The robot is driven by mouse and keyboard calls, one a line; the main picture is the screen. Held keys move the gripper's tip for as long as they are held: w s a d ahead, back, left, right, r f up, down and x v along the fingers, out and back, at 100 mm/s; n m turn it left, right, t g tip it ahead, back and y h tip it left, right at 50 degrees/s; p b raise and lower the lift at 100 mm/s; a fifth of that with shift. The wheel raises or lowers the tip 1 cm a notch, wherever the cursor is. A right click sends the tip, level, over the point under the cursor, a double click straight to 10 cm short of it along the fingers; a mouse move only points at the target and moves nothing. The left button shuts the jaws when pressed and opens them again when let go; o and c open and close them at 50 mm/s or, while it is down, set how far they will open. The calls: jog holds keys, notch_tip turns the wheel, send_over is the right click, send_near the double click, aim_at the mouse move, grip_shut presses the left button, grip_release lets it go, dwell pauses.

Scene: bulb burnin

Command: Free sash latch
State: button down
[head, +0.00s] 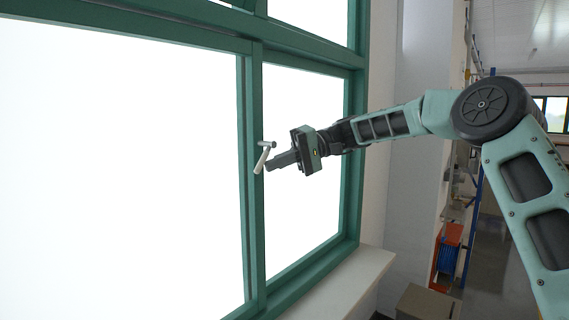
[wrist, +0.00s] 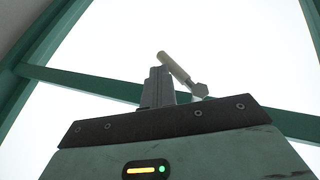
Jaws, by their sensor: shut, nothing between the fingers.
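The sash latch (head: 262,160) is a pale metal handle on the green upright bar of the window (head: 254,200). Its lever hangs down and slants slightly left from a short pivot at the top. My gripper (head: 270,165) is shut and empty, its fingertips right beside the lever, on the right. In the wrist view the closed fingers (wrist: 158,85) stand close to the lever of the latch (wrist: 177,68), which slants across just beyond them. I cannot tell whether they touch it. The latch's pivot end shows at the right of the fingers.
Green window frame bars surround bright white panes. A pale sill (head: 345,285) juts out below the window. To the right stand a wall, shelving with an orange and blue item (head: 448,255), and a brown box (head: 425,302) low down.

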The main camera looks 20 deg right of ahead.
jog(key=a+m+y+b, duration=0.1)
jog(key=y+b, duration=0.1)
jog(key=b, duration=0.1)
jog(key=s+m+y+b, duration=0.1)
jog(key=y+b, duration=0.1)
jog(key=y, duration=0.1)
jog(key=a+r+m+y+b, duration=0.1)
jog(key=m+y+b, duration=0.1)
jog(key=b, duration=0.1)
jog(key=shift+s+a+b, duration=0.3)
jog(key=shift+a+b, duration=0.05)
jog(key=shift+r, duration=0.15)
dwell(0.4)
